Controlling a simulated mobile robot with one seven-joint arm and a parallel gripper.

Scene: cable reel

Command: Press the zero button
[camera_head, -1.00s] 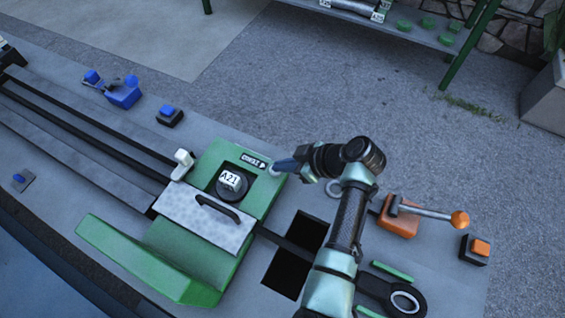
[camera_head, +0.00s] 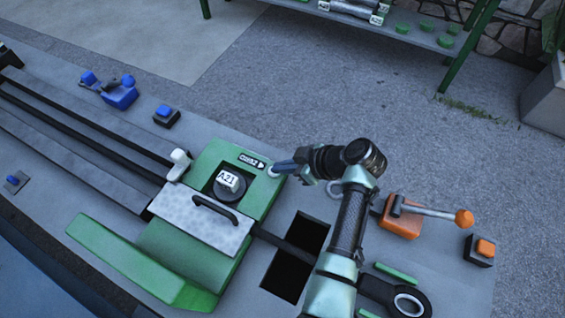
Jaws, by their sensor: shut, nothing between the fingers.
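The green machine housing (camera_head: 206,157) carries a small dark label (camera_head: 251,161) with an arrow; its lettering is too small to read surely. The arrow points to a small pale round button (camera_head: 272,172) at the housing's right edge, which looks like the zero button. My gripper (camera_head: 277,168) is shut and empty. Its tip is right at the button and partly covers it. I cannot tell whether the tip touches it or the button is pressed down.
A dial marked A21 (camera_head: 229,182) sits in the housing above a grey plate with a black handle (camera_head: 214,208). A white lever (camera_head: 180,164) stands at left. An orange lever (camera_head: 434,211) and orange button (camera_head: 484,249) are at right. A dark opening (camera_head: 295,258) lies below my arm.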

